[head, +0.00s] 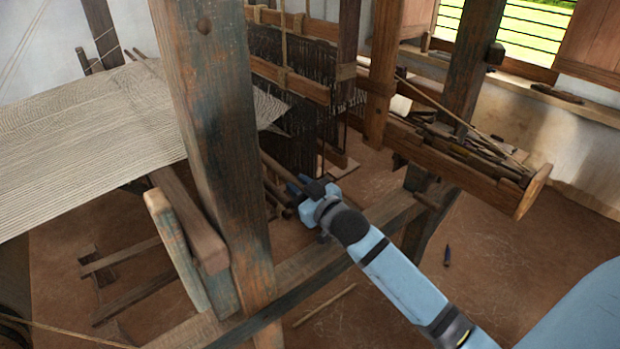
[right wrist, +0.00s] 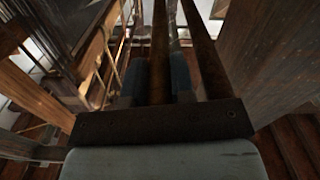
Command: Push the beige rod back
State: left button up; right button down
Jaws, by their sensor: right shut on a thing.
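My right gripper (head: 300,188) reaches in from the right to a pair of rods beside the loom post. In the right wrist view its two blue fingers (right wrist: 158,78) are shut on a long rod (right wrist: 160,45), which looks brown in the shade. A second, similar rod (right wrist: 205,55) runs just to the right of it, outside the fingers. In the head view the rods (head: 276,168) run away behind the thick post, and much of their length is hidden. I cannot tell which rod is the beige one. My left gripper is not in view.
A thick wooden post (head: 215,150) stands left of my gripper, with the cloth (head: 90,140) beyond it. A low beam (head: 320,255) runs below my forearm. Dark heddles (head: 295,140) hang behind. A tool-filled wooden tray (head: 470,170) lies to the right. A thin stick (head: 325,305) lies on the floor.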

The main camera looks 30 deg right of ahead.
jog(key=shift+a+f, duration=0.1)
jog(key=shift+a, duration=0.05)
jog(key=c, duration=1)
grip_release()
jog(key=shift+a, duration=0.15)
jog(key=shift+o, duration=0.2)
